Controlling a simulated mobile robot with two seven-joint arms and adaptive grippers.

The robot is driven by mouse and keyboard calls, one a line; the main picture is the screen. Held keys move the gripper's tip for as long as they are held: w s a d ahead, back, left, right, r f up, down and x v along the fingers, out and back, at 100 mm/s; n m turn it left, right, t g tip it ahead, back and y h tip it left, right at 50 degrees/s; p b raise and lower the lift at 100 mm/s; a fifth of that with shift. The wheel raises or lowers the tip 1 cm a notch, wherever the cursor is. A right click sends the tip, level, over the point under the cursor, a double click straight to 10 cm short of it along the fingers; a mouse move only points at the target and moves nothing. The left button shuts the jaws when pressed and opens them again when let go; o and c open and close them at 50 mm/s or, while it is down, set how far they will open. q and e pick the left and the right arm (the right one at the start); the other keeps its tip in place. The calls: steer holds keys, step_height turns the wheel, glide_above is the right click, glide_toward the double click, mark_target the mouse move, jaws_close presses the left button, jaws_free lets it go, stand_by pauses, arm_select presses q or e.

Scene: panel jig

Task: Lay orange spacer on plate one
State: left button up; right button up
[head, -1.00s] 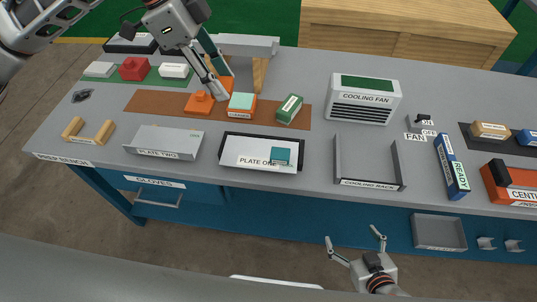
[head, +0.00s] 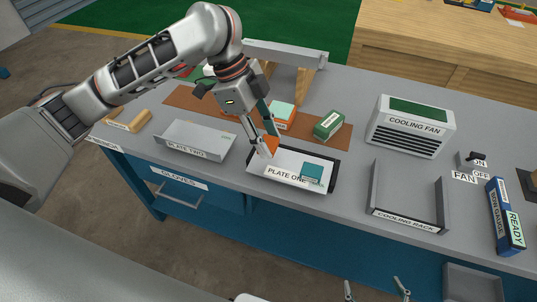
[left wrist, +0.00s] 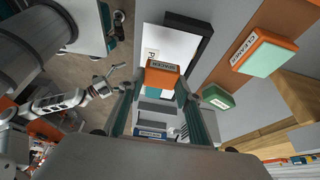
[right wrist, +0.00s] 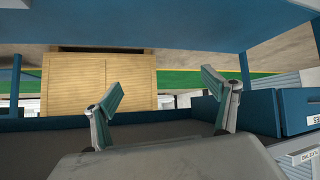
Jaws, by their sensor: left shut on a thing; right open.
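My left gripper (head: 267,141) is shut on the orange spacer (head: 271,145) above the back left part of plate one (head: 290,160). In the left wrist view the spacer (left wrist: 162,77) sits between the fingers with its label showing. I cannot tell whether it touches the plate. Plate one is a white plate with a dark border, and a teal block (head: 312,172) stands on its right front part. My right gripper (right wrist: 165,90) is open and empty, low in front of the bench; its fingertips show at the bottom of the head view.
Plate two (head: 195,140) is left of plate one. The cooling rack (head: 408,200) is to the right. An orange and teal cleaner block (head: 282,115) and a green box (head: 328,125) stand behind plate one. The cooling fan (head: 410,127) is further right.

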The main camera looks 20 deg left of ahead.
mark_target(268, 162)
arm_select(q)
steer(key=shift+f, duration=0.95)
step_height(268, 162, down, 4)
steer(key=shift+r+b, duration=0.25)
steer(key=shift+b, duration=0.55)
steer(key=shift+r, duration=0.1)
steer(key=o, duration=1.1)
steer(key=shift+r, duration=0.2)
steer(key=p+v, duration=0.2)
steer(key=v, duration=0.2)
steer(key=shift+a+r, duration=0.15)
steer(key=shift+r, duration=0.2)
steer(key=shift+p+v, duration=0.95)
steer(key=shift+v, duration=2.45)
arm_select(e)
steer(key=shift+w+r, duration=0.25)
steer(key=shift+r, duration=0.9)
arm_select(q)
steer(key=shift+s+a, duration=0.1)
arm_select(e)
steer(key=shift+w+a+r, duration=0.1)
steer(key=shift+r, duration=0.1)
